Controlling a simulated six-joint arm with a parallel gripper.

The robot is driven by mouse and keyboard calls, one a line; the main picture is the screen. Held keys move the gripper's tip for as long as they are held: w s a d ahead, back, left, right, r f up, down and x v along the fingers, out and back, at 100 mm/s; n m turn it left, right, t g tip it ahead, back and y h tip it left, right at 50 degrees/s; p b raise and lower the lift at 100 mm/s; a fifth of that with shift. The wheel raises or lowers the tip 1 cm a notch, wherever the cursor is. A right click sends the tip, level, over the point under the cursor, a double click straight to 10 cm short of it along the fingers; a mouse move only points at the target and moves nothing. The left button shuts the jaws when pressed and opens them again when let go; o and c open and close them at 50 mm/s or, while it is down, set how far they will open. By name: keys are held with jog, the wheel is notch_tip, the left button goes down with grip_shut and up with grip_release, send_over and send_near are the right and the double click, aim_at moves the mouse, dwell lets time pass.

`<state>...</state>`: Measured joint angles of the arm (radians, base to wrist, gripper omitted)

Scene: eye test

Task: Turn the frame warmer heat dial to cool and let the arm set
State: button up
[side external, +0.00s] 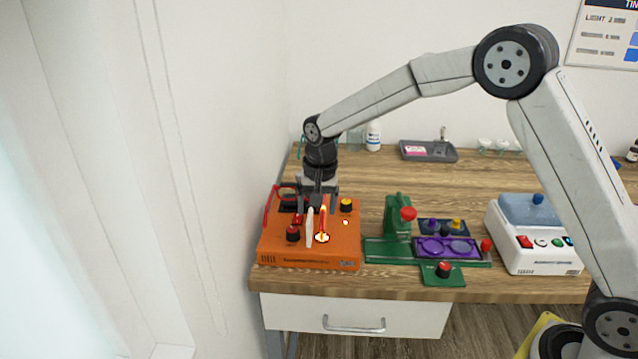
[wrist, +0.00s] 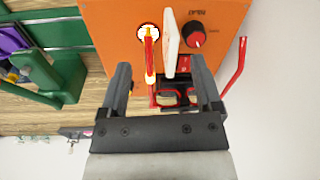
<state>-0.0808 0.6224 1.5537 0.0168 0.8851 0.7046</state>
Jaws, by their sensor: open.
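The frame warmer is an orange box (side external: 310,258) at the table's left front; it also fills the top of the wrist view (wrist: 110,25). Its black dial with a red top (side external: 292,233) is at the front left corner; in the wrist view the dial (wrist: 194,33) is beyond my right finger. Its setting is too small to read. Red glasses sit at the warmer's back: one arm (wrist: 237,65) is plain red, the other (wrist: 149,55) glows yellow-orange over a white ringed opening (side external: 322,238). My gripper (wrist: 160,64) is open above the glasses, apart from the dial.
A white upright plate (side external: 310,228) stands between dial and glowing arm. A green fixture (side external: 398,215) and a white machine (side external: 540,255) stand to the right. A wall is close on the left.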

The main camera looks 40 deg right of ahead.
aim_at(293, 229)
jog(key=w+m, duration=0.1)
jog(key=w, duration=0.1)
jog(key=w+a, duration=0.1)
jog(key=w+a+f+m, duration=0.1)
jog(key=w, duration=0.1)
jog(key=shift+w+a+m+g, duration=0.15)
jog(key=shift+w+m+g, duration=0.15)
jog(key=shift+w+g, duration=0.1)
jog(key=shift+s, duration=0.1)
jog(key=shift+f, duration=3.9)
grip_shut()
